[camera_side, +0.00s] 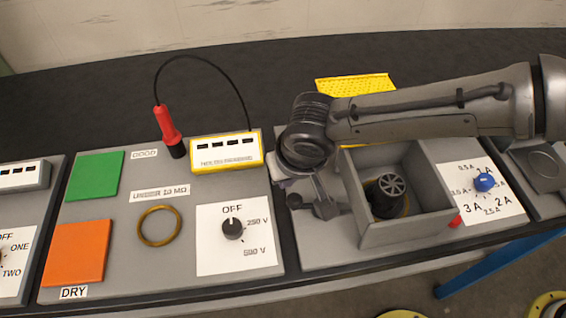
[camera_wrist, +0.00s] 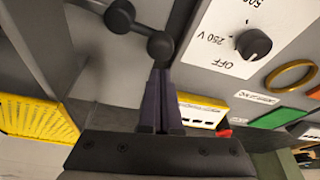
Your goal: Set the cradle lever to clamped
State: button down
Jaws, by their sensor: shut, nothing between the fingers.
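The cradle lever (camera_side: 326,208), dark grey with two ball-shaped ends, sits on the grey panel just left of an open grey box (camera_side: 405,235). In the wrist view the lever (camera_wrist: 140,30) is at the top, just beyond my fingertips. My gripper (camera_wrist: 160,75) is shut and empty, its fingertips close to the nearer ball; I cannot tell whether they touch. In the side view my wrist (camera_side: 305,145) partly hides the lever. A black round part with a spoked top (camera_side: 390,190) sits in the box. No clamped marking is readable.
Left of the box, a panel holds a dial (camera_side: 233,228) marked OFF, 250 V and 500 V, a brass ring (camera_side: 159,226), and a red probe (camera_side: 167,125) wired to a yellow-edged meter (camera_side: 226,151). A blue knob (camera_side: 485,182) is right. A yellow perforated plate (camera_side: 345,84) lies behind.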

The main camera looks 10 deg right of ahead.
jog(key=shift+s, duration=0.4)
jog(key=shift+s+d+n, duration=0.1)
jog(key=shift+s+n, duration=0.4)
jog(key=shift+s, duration=0.15)
jog(key=shift+s+n, duration=0.25)
jog(key=shift+n, duration=0.15)
